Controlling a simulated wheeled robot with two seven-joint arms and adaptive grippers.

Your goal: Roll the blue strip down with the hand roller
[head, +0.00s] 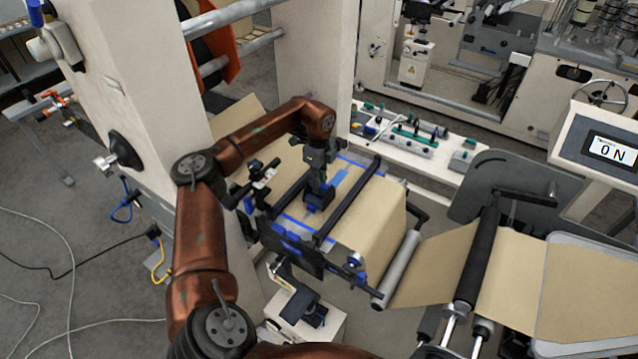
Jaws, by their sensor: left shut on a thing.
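My left gripper (318,180) points down over the kraft paper web (372,215) on the splicing table, between two black bars. It is shut on the hand roller (317,197), a small dark and blue tool mostly hidden by the fingers. My right gripper is not in view.
A grey roller (398,268) and a black roller (478,250) carry the web to the right. A white bench (425,150) with fittings stands behind. Cables (70,265) lie on the floor at left.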

